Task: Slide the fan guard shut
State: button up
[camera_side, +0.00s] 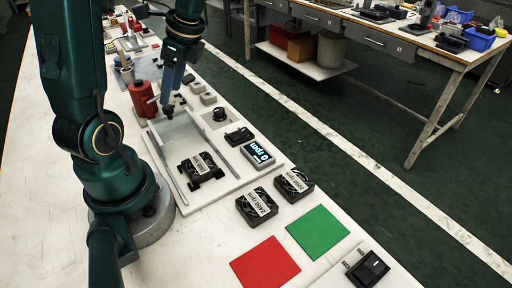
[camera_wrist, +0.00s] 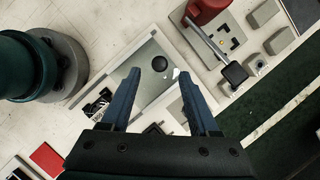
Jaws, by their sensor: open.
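The fan guard (camera_side: 182,138) is a pale, see-through panel on rails on a white board. It stands at the far end of the rails, back from the black fan (camera_side: 201,167), which is uncovered at the near end. In the wrist view the guard (camera_wrist: 148,88) lies below and between my fingers, and the fan (camera_wrist: 97,104) shows to the left. My gripper (camera_side: 168,110) points down at the guard's far end. In the wrist view its fingers (camera_wrist: 173,70) are apart with nothing held. I cannot tell whether they touch the guard.
A knob (camera_side: 219,114), a black switch (camera_side: 239,136) and a "0 rpm" display (camera_side: 258,154) line the board's right side. Two loose fans (camera_side: 257,205) (camera_side: 294,184) and red (camera_side: 265,263) and green (camera_side: 317,231) squares lie nearer.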

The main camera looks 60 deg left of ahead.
aim_at(168, 106)
jog(key=shift+x, duration=2.25)
grip_shut()
